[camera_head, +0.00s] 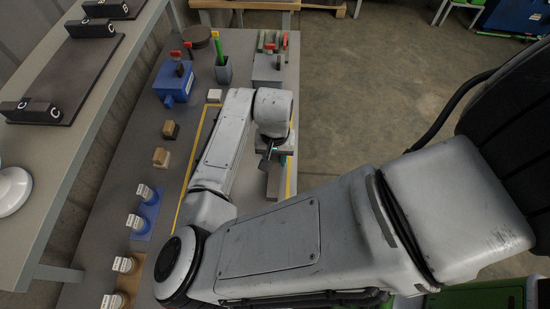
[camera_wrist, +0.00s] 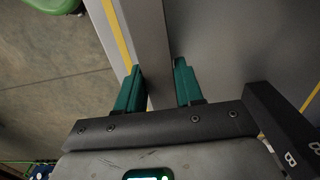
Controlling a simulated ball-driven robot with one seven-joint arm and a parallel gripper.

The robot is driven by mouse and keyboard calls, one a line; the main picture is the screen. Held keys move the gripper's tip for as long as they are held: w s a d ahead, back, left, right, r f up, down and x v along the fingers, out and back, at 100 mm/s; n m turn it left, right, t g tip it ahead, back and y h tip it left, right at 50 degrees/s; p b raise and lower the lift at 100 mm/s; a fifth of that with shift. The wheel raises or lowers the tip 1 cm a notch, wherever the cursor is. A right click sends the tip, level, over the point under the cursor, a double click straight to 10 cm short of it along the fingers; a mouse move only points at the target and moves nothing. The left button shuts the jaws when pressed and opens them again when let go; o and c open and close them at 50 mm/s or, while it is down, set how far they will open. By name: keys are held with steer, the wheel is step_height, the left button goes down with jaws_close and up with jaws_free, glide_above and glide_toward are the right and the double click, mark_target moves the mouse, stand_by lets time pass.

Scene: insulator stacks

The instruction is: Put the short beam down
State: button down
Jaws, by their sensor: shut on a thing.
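My gripper (camera_head: 272,155) is low over the right side of the grey table, inside the yellow-taped area. The short beam (camera_head: 275,183) shows as a small grey piece just below the gripper, partly covered by it. In the wrist view my gripper (camera_wrist: 158,88) has its two green fingers on either side of a plain grey strip, which looks like the beam (camera_wrist: 150,40). The fingers are shut on it. Its lower end is hidden, and I cannot tell whether it touches the table.
Small wooden blocks (camera_head: 161,157) and white-topped pieces (camera_head: 136,222) line the left. A shelf (camera_head: 70,130) holds black blocks (camera_head: 40,111). Open floor lies right.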

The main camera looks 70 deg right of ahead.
mark_target(275, 157)
steer(key=shift+f, duration=0.7)
steer(key=shift+f, duration=0.25)
steer(key=c, duration=0.8)
jaws_free()
steer(key=shift+o, duration=0.4)
steer(key=shift+w, duration=0.1)
steer(key=shift+w+r, duration=0.1)
steer(key=shift+r, duration=0.25)
step_height(275, 157, up, 12)
steer(key=shift+s+d, duration=0.15)
steer(key=shift+s, duration=0.05)
